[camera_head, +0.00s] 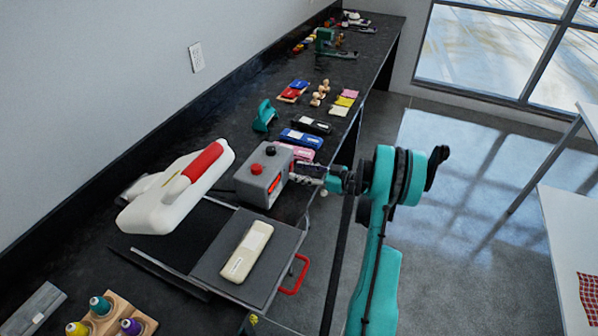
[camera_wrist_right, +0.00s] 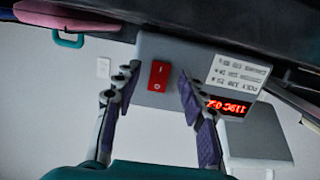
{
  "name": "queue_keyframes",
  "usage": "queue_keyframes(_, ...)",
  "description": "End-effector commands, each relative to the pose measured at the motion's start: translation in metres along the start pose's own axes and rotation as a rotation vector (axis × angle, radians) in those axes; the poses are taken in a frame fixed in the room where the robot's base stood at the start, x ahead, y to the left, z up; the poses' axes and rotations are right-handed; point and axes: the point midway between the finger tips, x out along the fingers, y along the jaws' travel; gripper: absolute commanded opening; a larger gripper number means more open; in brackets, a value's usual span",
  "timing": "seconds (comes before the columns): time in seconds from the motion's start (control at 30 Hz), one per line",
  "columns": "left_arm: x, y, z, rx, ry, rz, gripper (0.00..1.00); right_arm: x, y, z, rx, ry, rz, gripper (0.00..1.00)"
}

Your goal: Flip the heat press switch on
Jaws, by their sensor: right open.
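The heat press has a white body (camera_head: 150,212) with a red handle (camera_head: 203,163) and a grey control box (camera_head: 250,187) with one red and one black knob on top. In the right wrist view, the control box (camera_wrist_right: 150,48) shows a red rocker switch (camera_wrist_right: 159,75), a white label and a lit red display (camera_wrist_right: 226,107). I cannot tell which way the rocker is tilted. My right gripper (camera_head: 306,172) is at the box's right side. In the wrist view its open, empty fingers (camera_wrist_right: 157,80) frame the switch on both sides; contact is unclear. My left gripper is out of view.
A grey platen (camera_head: 215,275) with a cream phone-case-like item (camera_head: 247,249) and red pull handle (camera_head: 297,274) lies in front. Several coloured items, including a blue one (camera_head: 302,139), sit close behind the gripper.

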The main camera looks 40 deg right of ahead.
Motion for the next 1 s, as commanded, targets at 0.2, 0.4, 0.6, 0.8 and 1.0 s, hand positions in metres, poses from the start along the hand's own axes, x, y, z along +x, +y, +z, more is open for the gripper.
queue_keyframes(0.2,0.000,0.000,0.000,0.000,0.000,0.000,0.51,-0.044,0.001,0.000,0.001,0.000,0.005,0.41)
queue_keyframes(0.4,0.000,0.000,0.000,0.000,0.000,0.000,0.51,-0.086,0.001,0.000,0.001,0.000,0.004,0.41)
queue_keyframes(0.6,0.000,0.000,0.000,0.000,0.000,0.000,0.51,-0.108,0.000,0.000,0.000,0.000,0.001,0.41)
queue_keyframes(0.8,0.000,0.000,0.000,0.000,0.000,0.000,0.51,-0.112,0.000,0.000,0.000,0.000,0.000,0.41)
queue_keyframes(1.0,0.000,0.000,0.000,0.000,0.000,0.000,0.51,-0.112,0.000,0.000,0.000,0.000,0.000,0.41)
